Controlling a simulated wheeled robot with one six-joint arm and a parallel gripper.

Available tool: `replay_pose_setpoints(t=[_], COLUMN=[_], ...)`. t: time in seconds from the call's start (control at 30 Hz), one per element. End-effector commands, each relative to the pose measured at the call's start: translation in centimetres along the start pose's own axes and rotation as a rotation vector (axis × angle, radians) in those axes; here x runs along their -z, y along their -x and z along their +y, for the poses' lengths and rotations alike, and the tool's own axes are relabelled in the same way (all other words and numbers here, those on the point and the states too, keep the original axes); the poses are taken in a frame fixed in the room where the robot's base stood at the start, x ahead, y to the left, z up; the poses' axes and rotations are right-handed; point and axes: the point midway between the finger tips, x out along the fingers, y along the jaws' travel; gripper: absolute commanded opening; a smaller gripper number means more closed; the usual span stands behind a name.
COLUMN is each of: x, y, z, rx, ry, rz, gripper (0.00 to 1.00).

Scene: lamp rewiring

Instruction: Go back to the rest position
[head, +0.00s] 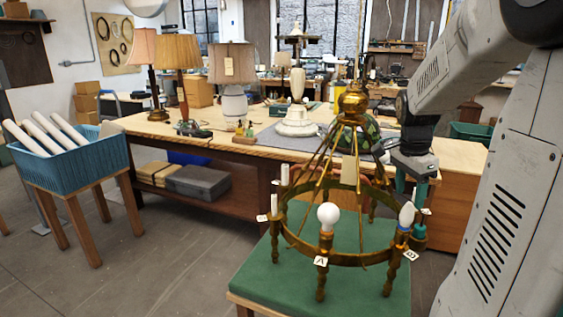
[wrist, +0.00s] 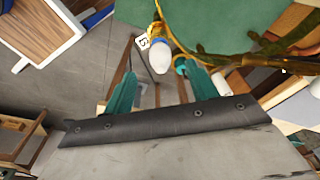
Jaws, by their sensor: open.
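A brass ring chandelier (head: 348,262) stands on a green-topped table (head: 255,272), with lettered tags on its arms. A round white bulb (head: 328,216) sits upright above tag A (head: 320,261). My gripper (head: 412,205) reaches down at the chandelier's right side, partly hidden. In the wrist view my gripper (wrist: 157,74) has its teal fingers apart, with nothing clasped. Contact with the ring cannot be told.
A long wooden workbench (head: 135,124) behind carries several lamps, tools and a grey mat (head: 270,139). A blue basket (head: 70,165) with white tubes stands on a stool at left. The floor (head: 175,245) between is clear. The ring lies close beside my gripper.

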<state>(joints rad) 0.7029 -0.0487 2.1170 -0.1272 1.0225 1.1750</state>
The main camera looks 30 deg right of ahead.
Motion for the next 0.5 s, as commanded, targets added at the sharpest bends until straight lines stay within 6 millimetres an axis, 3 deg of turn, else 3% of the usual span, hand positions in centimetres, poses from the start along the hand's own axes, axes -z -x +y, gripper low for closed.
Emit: replay_pose_setpoints(t=[0.17, 0.33, 0.5], x=[0.0, -1.4, -6.8], y=[0.0, -0.9, 0.3], z=[0.1, 1.9, 5.2], rx=[-0.004, -0.046, -0.044], ry=[0.057, 0.282, 0.663], rz=[-0.002, -0.046, -0.091], gripper=[0.57, 0.57, 0.57])
